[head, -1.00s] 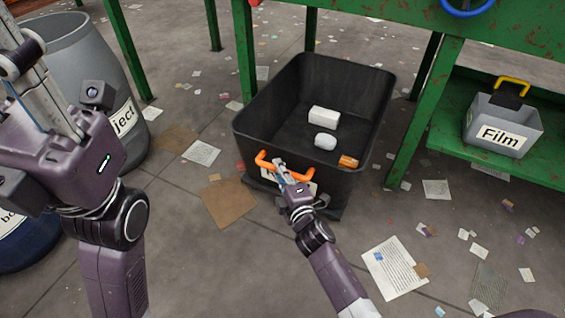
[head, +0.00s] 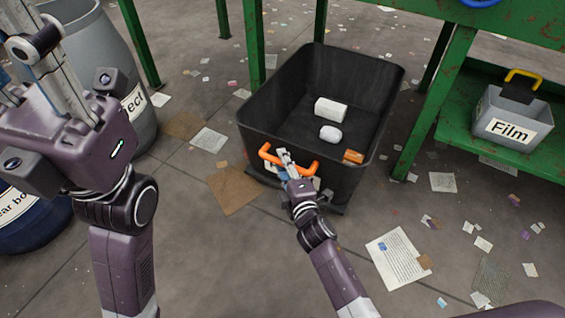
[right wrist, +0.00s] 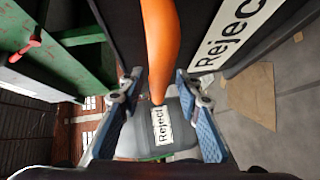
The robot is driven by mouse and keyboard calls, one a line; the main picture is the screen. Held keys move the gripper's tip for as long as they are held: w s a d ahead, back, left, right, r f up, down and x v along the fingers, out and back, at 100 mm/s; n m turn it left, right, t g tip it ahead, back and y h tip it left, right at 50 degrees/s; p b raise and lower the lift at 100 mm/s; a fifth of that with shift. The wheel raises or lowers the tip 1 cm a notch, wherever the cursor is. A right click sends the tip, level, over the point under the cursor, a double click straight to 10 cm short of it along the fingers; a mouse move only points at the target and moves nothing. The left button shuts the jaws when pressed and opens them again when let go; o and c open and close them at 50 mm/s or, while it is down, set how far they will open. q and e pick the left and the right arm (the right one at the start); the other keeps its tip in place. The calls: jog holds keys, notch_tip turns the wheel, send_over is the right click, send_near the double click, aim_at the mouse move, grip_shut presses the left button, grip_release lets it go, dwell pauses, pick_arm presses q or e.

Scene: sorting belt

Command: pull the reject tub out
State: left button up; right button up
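The reject tub (head: 345,187) is a deep black bin standing on the floor between green table legs, its front toward me. Its orange handle (head: 305,166) is on the front wall; the handle also crosses the right wrist view (right wrist: 162,40). A white "Reject" label (right wrist: 228,38) is beside it there. My right gripper (head: 284,155) is at the handle. In the right wrist view its blue fingers (right wrist: 158,85) stand apart on either side of the handle, with small gaps showing. My left gripper (head: 42,62) is raised at the upper left, away from the tub; its finger opening is unclear.
The tub holds a white box (head: 331,109), a pale rounded item (head: 330,133) and an orange item (head: 353,156). A grey "Film" box (head: 512,121) sits on the green shelf at right. Grey and blue drums stand at left. Papers litter the otherwise open floor in front.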

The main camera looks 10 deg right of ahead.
jog(key=shift+s, duration=0.1)
jog(key=v, duration=1.1)
jog(key=shift+s, duration=0.4)
jog(key=shift+r, duration=0.15)
